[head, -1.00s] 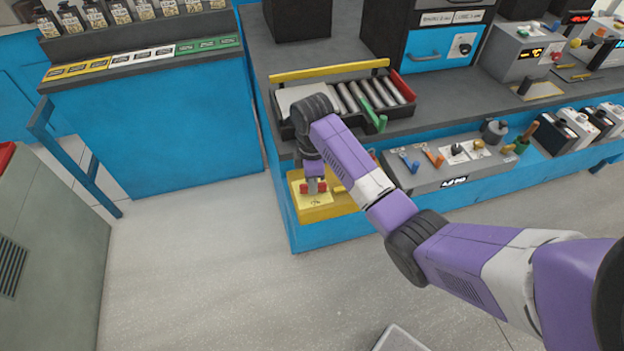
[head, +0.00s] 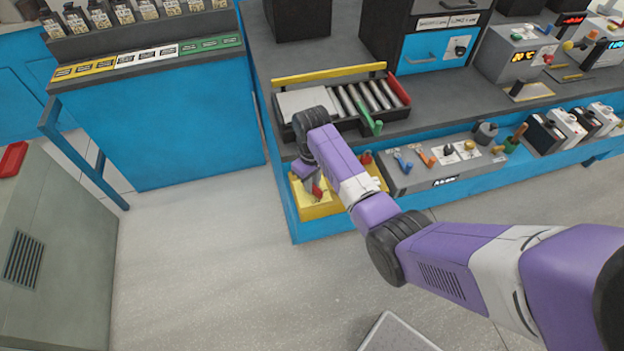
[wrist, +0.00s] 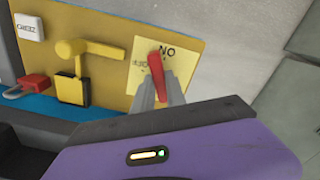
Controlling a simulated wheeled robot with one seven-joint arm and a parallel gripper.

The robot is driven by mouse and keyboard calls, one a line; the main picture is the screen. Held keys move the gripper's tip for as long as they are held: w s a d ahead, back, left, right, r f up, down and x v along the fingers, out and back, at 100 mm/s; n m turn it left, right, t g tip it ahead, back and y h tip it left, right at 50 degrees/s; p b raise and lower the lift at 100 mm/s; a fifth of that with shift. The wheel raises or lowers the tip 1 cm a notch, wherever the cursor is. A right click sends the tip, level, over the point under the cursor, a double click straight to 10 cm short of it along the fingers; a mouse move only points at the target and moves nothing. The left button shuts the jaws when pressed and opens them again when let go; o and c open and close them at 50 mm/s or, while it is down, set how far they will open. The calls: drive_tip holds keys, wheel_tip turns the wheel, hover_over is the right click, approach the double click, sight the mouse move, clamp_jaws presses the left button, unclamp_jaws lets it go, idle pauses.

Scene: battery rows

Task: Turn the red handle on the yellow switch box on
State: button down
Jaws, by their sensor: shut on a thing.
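The yellow switch box (head: 319,211) sits at the left end of the low blue shelf in the head view. Its yellow face (wrist: 207,20) fills much of the wrist view. The red handle (wrist: 157,66) stands in front of a pale yellow label (wrist: 172,48) with dark lettering, partly covered. My gripper (wrist: 158,82) is shut on the red handle, one grey finger on each side. In the head view my gripper (head: 309,181) is over the box, and the red handle (head: 317,191) shows slanted beneath it. The handle's mount is hidden.
A yellow lever (wrist: 90,50) and a red padlock (wrist: 28,86) are left of the handle in the wrist view. A roller tray (head: 300,102) stands on the bench above. A grey panel (head: 440,173) with small tools is to the right.

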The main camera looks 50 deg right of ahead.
drive_tip(key=m+p, duration=0.1)
drive_tip(key=m, duration=0.4)
drive_tip(key=shift+r+m, duration=0.1)
drive_tip(key=shift+m, duration=0.2)
idle(0.4)
drive_tip(key=c, duration=1.4)
unclamp_jaws()
drive_tip(key=shift+o, duration=0.2)
drive_tip(key=shift+r, duration=3.9)
